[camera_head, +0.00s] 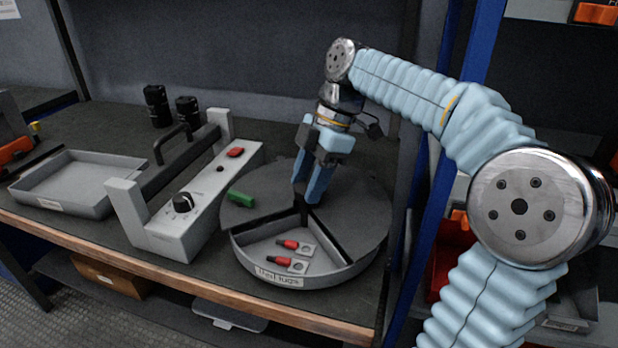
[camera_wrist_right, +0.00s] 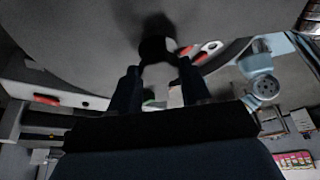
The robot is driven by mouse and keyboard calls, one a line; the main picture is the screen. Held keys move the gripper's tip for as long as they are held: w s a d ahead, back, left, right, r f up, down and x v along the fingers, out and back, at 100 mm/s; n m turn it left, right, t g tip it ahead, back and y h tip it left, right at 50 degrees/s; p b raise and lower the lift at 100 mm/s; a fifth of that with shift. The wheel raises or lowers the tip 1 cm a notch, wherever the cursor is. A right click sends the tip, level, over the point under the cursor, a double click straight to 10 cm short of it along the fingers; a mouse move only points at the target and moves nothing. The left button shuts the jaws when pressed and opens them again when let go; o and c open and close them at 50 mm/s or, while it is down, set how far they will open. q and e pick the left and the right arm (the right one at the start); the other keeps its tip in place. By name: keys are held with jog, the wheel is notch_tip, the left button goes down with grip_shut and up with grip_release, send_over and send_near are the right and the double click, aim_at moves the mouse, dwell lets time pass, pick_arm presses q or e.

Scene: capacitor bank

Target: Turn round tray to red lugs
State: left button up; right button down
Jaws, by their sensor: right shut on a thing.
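The round tray (camera_head: 362,218) stands on the bench right of centre, mostly under a flat grey cover. Its open front compartment (camera_head: 262,248) shows two red lugs (camera_head: 289,244) with grey metal tabs, and a white label (camera_head: 279,277) on the rim. A green block (camera_head: 241,198) sits at the cover's left edge. My right gripper (camera_head: 308,198) points down at the tray's middle, shut on the dark centre knob, which shows between the fingers in the right wrist view (camera_wrist_right: 157,48). The fingers hide most of the knob in the head view. My left gripper is out of view.
A grey device (camera_head: 190,215) with a black dial, red button and black handle stands close left of the tray. A shallow grey tray (camera_head: 82,180) lies further left. Two black cylinders (camera_head: 157,106) stand behind. A blue post (camera_head: 436,200) rises on the right.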

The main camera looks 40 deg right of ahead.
jog(key=shift+r, duration=0.1)
jog(key=c, duration=0.5)
grip_release()
jog(key=w+p+v, duration=0.1)
jog(key=p+v, duration=0.1)
jog(key=v, duration=1.1)
jog(key=shift+s+r+p, duration=0.3)
jog(key=shift+s+r, duration=0.1)
jog(key=shift+s, duration=0.05)
jog(key=shift+d, duration=0.1)
